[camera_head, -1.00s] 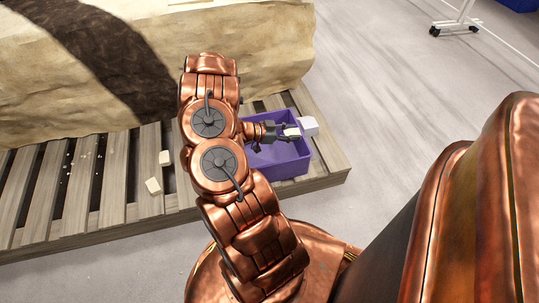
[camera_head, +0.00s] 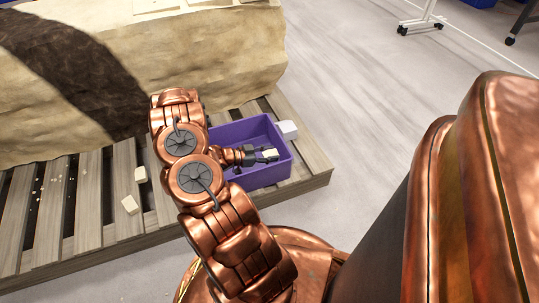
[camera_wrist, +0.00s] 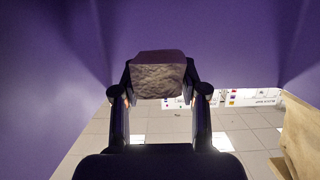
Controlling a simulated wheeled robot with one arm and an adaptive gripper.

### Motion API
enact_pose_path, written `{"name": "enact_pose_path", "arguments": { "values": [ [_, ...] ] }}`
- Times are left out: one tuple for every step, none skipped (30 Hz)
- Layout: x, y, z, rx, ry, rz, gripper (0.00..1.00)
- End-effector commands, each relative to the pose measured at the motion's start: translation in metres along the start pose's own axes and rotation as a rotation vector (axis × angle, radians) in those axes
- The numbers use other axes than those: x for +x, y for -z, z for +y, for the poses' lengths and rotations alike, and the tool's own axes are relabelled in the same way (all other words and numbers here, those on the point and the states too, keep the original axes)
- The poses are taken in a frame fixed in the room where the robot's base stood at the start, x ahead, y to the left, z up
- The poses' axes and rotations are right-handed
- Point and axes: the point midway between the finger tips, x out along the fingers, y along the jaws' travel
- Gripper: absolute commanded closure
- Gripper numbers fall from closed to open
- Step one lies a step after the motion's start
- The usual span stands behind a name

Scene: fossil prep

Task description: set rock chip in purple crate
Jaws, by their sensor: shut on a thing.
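The purple crate (camera_head: 284,137) stands on the wooden pallet near its right end. My gripper (camera_head: 268,156) is inside the outline of the crate in the head view, shut on a small pale rock chip (camera_head: 271,153). In the wrist view the rock chip (camera_wrist: 160,76) sits between the two dark fingertips of my gripper (camera_wrist: 160,84), with purple crate walls (camera_wrist: 40,80) around it. I cannot tell whether the chip touches the crate floor.
Two more pale chips (camera_head: 130,205) (camera_head: 140,174) lie on the pallet (camera_head: 316,176) left of my arm. A large plaster-like block (camera_head: 200,60) with a dark band lies behind. A small white box (camera_head: 287,130) is beside the crate's right side.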

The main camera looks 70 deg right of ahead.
Motion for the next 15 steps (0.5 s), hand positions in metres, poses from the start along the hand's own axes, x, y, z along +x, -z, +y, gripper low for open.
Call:
{"name": "enact_pose_path", "arguments": {
  "values": [
    [0.0, 0.0, 0.0, 0.0, 0.0, 0.0, 0.97],
    [0.0, 0.0, 0.0, 0.0, 0.0, 0.0, 0.97],
    [0.0, -0.001, 0.0, 0.0, 0.0, 0.0, 0.97],
    [0.0, -0.002, 0.0, 0.0, 0.0, 0.0, 0.97],
    [0.001, -0.002, 0.0, 0.0, 0.0, 0.0, 0.97],
    [0.001, -0.003, 0.0, 0.0, -0.001, 0.0, 0.97],
    [0.001, -0.004, 0.0, 0.001, -0.001, 0.0, 0.97],
    [0.001, -0.004, 0.0, 0.001, 0.0, 0.0, 0.97],
    [0.001, -0.005, 0.0, 0.001, 0.0, 0.0, 0.97],
    [0.002, -0.006, 0.0, 0.001, 0.0, 0.0, 0.97],
    [0.002, -0.007, 0.0, 0.001, 0.0, 0.0, 0.97],
    [0.002, -0.008, -0.001, 0.001, 0.001, 0.0, 0.97],
    [0.002, -0.008, -0.001, 0.001, 0.001, 0.0, 0.97],
    [0.002, -0.009, -0.001, 0.0, 0.001, 0.0, 0.97],
    [0.003, -0.01, -0.001, 0.0, 0.001, 0.0, 0.97]
  ]
}}
